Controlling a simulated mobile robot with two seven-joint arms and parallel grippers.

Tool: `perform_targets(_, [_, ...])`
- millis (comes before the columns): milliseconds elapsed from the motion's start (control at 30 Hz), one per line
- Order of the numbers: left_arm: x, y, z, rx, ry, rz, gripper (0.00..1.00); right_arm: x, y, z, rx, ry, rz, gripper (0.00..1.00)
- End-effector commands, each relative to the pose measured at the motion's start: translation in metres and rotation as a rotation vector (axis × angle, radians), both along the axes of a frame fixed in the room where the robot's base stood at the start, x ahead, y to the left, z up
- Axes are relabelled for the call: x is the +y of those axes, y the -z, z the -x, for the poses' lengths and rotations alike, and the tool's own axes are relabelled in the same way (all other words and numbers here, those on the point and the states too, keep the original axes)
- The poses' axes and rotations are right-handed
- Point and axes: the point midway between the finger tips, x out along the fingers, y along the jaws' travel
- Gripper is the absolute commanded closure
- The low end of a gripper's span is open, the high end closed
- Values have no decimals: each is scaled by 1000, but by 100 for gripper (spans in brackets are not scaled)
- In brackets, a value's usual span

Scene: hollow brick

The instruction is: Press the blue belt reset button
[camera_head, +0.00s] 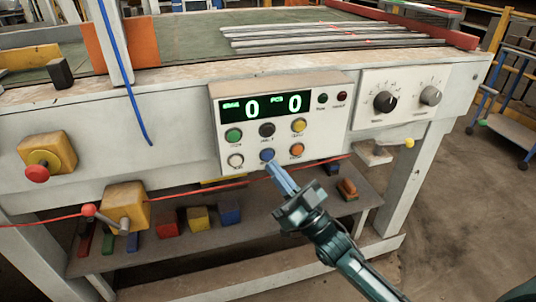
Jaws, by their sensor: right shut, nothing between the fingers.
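The blue button (267,155) sits in the middle of the lower button row on a white control box (335,118). My right gripper (271,165) comes in from the lower right, its fingers shut and empty. Its fingertips are just below the blue button, very close to it. I cannot tell whether they touch it. A green display on the box reads 0 and 0. My left gripper is not in view.
Other buttons surround the blue one: white (235,160), orange (297,150), black (267,130), green (234,135) and yellow (299,125). A knob panel (408,95) is at right. A red cord (55,220) runs below. Coloured blocks lie on the lower shelf (255,240).

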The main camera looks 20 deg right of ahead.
Motion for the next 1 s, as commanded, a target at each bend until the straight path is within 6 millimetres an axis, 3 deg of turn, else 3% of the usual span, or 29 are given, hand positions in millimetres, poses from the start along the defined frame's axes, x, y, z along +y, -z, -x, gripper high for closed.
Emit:
perform_targets(400, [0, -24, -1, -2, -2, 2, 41, -2, -2, 40, 2, 0, 1, 100])
perform_targets(1000, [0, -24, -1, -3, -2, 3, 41, -2, 0, 43, 0, 0, 0, 100])
